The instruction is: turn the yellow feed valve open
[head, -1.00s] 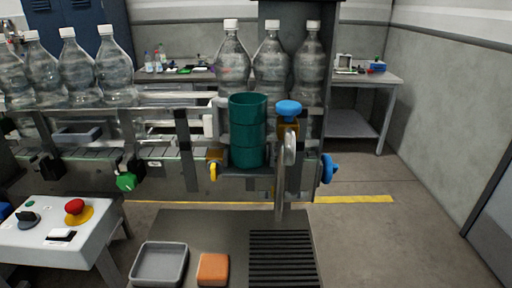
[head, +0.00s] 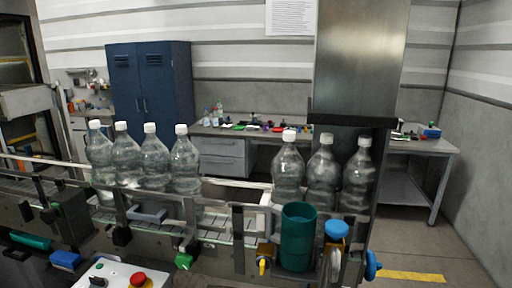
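A yellow valve handle (head: 262,265) hangs on the front of the conveyor, just left of the green cylinder (head: 297,238). Its handle points down, and it sits low in the head view. Blue knobs show to its right, one on top of a fitting (head: 337,229) and one at the side (head: 373,265). Neither of my grippers is in view.
Clear bottles with white caps stand on the conveyor (head: 215,222) in two groups. A control box (head: 110,274) with a red button (head: 139,280) is at the lower left. A metal column (head: 360,60) rises behind the right bottles. Workbenches (head: 228,150) and a blue cabinet (head: 150,95) stand behind.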

